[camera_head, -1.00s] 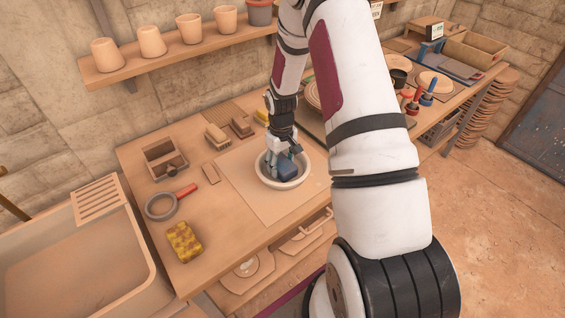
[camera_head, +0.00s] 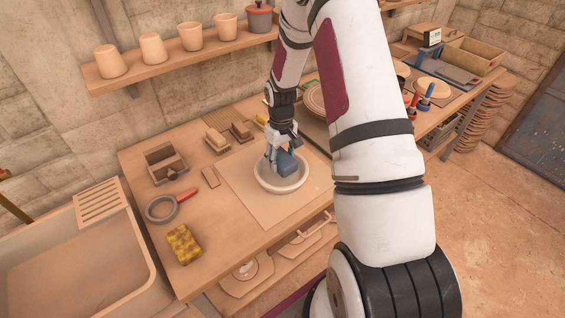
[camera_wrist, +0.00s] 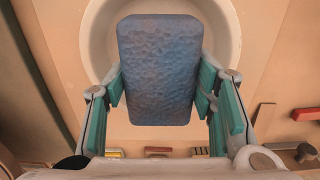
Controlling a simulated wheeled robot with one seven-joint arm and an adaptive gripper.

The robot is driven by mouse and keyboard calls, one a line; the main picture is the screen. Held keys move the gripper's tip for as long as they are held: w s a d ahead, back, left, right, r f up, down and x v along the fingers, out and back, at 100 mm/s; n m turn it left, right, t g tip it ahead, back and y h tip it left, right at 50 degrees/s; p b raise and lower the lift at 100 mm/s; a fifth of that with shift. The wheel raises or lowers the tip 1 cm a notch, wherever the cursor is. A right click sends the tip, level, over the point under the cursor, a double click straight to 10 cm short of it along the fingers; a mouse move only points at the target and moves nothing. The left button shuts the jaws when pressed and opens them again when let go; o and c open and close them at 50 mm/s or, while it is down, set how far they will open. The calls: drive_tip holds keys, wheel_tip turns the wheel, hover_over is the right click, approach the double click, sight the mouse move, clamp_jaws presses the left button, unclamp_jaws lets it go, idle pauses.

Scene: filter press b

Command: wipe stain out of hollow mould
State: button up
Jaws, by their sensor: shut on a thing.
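The hollow mould is a pale round bowl (camera_head: 283,187) on a light board on the workbench. It also shows in the wrist view (camera_wrist: 232,22), behind the sponge. My gripper (camera_head: 279,158) points down over the mould. It is shut on a blue sponge (camera_wrist: 160,70), with a finger on each side of it. In the head view the blue sponge (camera_head: 288,163) is at the mould's opening, its top above the rim. I cannot tell whether it touches the inner wall. No stain can be made out; the sponge and gripper hide part of the inside.
A yellow mottled sponge (camera_head: 184,244), a red-handled round tool (camera_head: 162,208), a divided wooden box (camera_head: 166,162) and brushes (camera_head: 217,139) lie left of the board (camera_head: 245,188). A sink (camera_head: 75,250) is at the left. A shelf with cups (camera_head: 190,37) runs above.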

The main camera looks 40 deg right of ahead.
drive_tip(key=shift+r+p, duration=0.4)
drive_tip(key=shift+r, duration=1.45)
